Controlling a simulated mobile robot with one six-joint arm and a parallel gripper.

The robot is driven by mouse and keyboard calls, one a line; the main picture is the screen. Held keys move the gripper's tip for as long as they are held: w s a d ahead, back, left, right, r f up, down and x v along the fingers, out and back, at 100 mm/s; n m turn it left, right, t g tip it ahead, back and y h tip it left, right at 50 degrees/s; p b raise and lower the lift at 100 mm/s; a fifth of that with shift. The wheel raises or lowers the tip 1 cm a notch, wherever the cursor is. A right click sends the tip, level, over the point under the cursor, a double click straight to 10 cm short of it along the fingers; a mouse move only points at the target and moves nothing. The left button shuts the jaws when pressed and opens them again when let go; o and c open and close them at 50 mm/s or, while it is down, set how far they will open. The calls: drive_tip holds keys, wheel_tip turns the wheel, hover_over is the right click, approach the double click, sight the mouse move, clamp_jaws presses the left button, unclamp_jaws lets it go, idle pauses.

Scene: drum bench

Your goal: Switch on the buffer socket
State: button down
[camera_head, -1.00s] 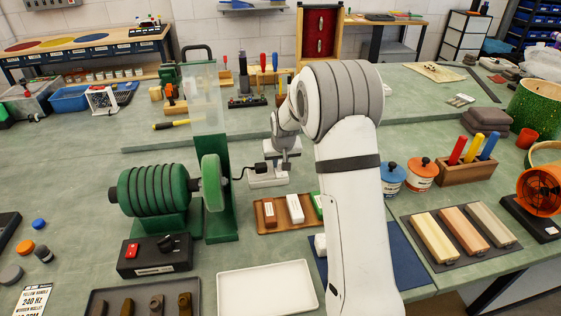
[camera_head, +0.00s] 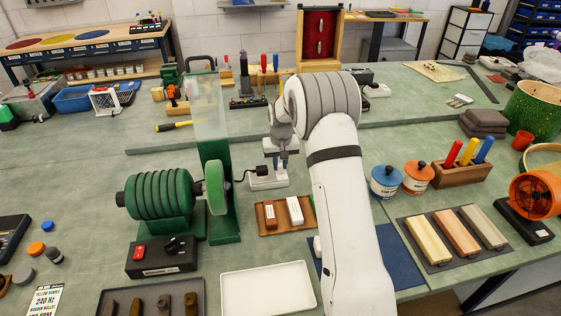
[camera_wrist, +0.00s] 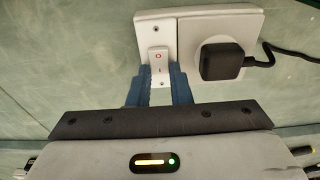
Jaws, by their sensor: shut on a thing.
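The buffer socket (camera_wrist: 185,24) is a white box with a rocker switch (camera_wrist: 158,59) on its left part, marked with a red O and a I. A black plug (camera_wrist: 222,60) sits in its right part. In the head view the socket (camera_head: 268,180) lies on the bench right of the green buffer (camera_head: 160,196), with a black cable between them. My gripper (camera_wrist: 160,80) has its blue fingers at either side of the rocker's lower end, shut on it. In the head view my gripper (camera_head: 282,162) points down at the socket; my wrist partly hides it.
A brown tray (camera_head: 270,229) with blocks lies in front of the socket. A white tray (camera_head: 267,287) and a black control box (camera_head: 160,262) stand nearer. Blue and orange-lidded pots (camera_head: 386,182) stand right of my arm. A clear upright guard (camera_head: 209,110) stands behind the buffer.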

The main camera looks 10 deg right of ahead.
sight(281, 170)
drive_tip(key=c, duration=1.3)
unclamp_jaws()
drive_tip(key=r, duration=0.5)
drive_tip(key=s+r+b, duration=0.1)
drive_tip(key=r, duration=0.1)
drive_tip(key=shift+r, duration=0.35)
